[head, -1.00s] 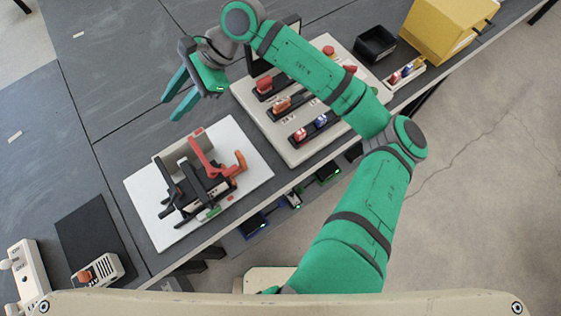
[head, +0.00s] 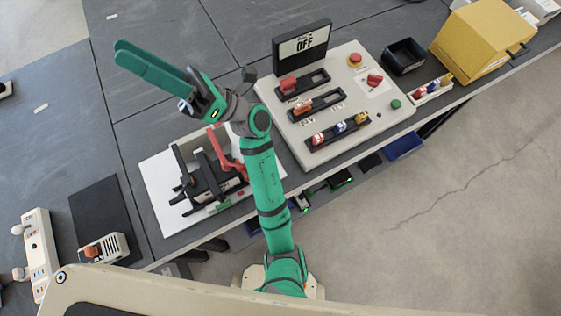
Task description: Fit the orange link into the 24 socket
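A small orange link (head: 302,107) sits at the left end of the middle black slot strip (head: 329,99) on the pale control panel (head: 390,122). A printed label beside that left end seems to read 24 V, and another near the right end seems to read 12 V; the print is small. I cannot tell how deep the link sits. My gripper (head: 117,52) is raised over the table, left of the panel and well away from the link. Its long green fingers point up-left, seen nearly edge-on, with a narrow gap and nothing between them.
A display (head: 302,45) reading OFF stands behind the panel. The panel also carries a red piece, coloured plugs and buttons. A black bin (head: 404,56) and yellow box (head: 480,42) lie right. A white board (head: 160,205) with a clamp fixture is front left, near my arm. The back-left table is clear.

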